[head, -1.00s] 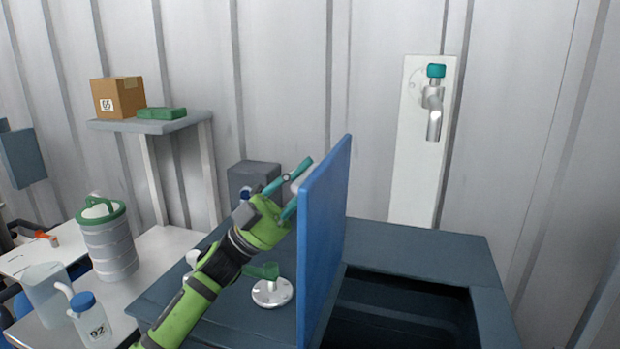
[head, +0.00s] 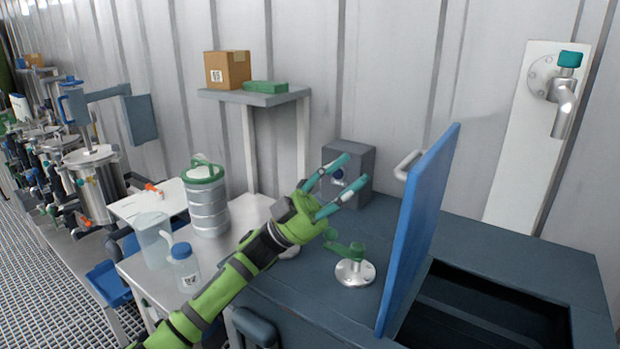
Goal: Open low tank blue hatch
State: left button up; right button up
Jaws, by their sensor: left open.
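The blue hatch (head: 425,225) of the low tank (head: 540,250) stands up on edge, close to upright and leaning a little. The dark opening of the tank (head: 480,310) is uncovered to its right. A light handle (head: 407,164) sits on the left face of the hatch near its top. My left gripper (head: 346,180) is open and empty, to the left of the hatch and apart from it. My right gripper is not in view.
A green-handled valve (head: 355,268) stands on the tank top below my left gripper, and a grey box (head: 348,172) is behind it. A tap (head: 563,95) is on the wall at right. A bench with a steel canister (head: 208,205), jug (head: 153,240) and bottle (head: 184,268) is at left.

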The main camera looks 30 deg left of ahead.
pick_arm(q)
jog(key=s+a, duration=0.3)
jog(key=a, duration=0.2)
jog(key=shift+s+a, duration=0.3)
